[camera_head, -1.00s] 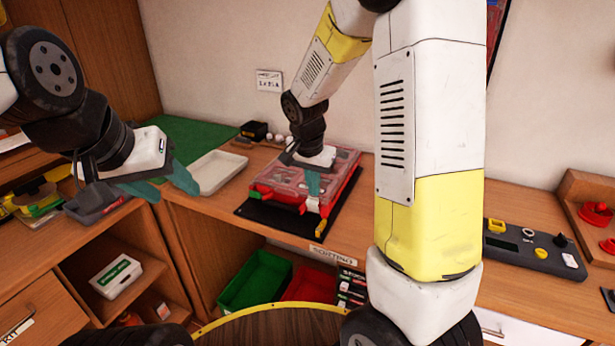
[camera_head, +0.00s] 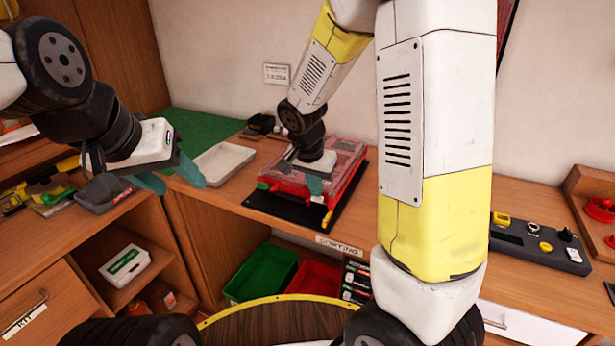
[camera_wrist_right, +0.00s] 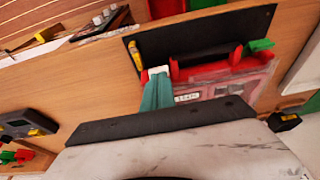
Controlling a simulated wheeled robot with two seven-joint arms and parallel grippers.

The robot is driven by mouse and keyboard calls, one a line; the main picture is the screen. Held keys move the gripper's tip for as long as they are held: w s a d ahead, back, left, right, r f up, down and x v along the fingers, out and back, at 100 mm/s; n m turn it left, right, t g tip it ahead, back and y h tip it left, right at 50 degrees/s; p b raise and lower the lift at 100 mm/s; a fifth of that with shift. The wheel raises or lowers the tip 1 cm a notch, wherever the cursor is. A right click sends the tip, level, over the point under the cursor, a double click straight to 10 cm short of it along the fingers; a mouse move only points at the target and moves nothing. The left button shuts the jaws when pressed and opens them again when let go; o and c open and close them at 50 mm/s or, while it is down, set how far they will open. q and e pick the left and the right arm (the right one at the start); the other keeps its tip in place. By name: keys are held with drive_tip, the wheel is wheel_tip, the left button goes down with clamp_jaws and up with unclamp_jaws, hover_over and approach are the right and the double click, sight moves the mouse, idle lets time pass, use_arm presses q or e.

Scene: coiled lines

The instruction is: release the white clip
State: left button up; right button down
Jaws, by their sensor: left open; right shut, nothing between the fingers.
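A red case (camera_head: 346,163) with a clear lid lies on a black mat (camera_head: 281,208) on the bench. The white clip (camera_wrist_right: 158,70) is at the case's front edge in the right wrist view, right at my right fingertips. In the head view it is mostly hidden by those fingers. My right gripper (camera_head: 315,185) is shut with nothing between its teal fingers; it also shows in the right wrist view (camera_wrist_right: 157,92). Whether the fingers touch the clip, or it is open, I cannot tell. My left gripper (camera_head: 177,180) is open and empty, left of the case.
A green clip (camera_wrist_right: 262,45) is on the case's other front corner. A yellow piece (camera_wrist_right: 136,55) lies beside the white clip. A pale tray (camera_head: 221,163) stands left of the case, a control box (camera_head: 538,245) to the right. Green (camera_head: 260,276) and red bins sit below.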

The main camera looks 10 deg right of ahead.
drive_tip(key=shift+w+d+f, duration=0.25)
drive_tip(key=shift+d+f, duration=0.1)
drive_tip(key=shift+d, duration=0.05)
drive_tip(key=shift+f, duration=0.1)
drive_tip(key=shift+w+d, duration=0.1)
drive_tip(key=w+r, duration=0.1)
drive_tip(key=w+d+r, duration=0.1)
drive_tip(key=w+r, duration=0.1)
drive_tip(key=shift+d, duration=0.35)
drive_tip(key=v, duration=1)
drive_tip(key=shift+w+r, duration=0.1)
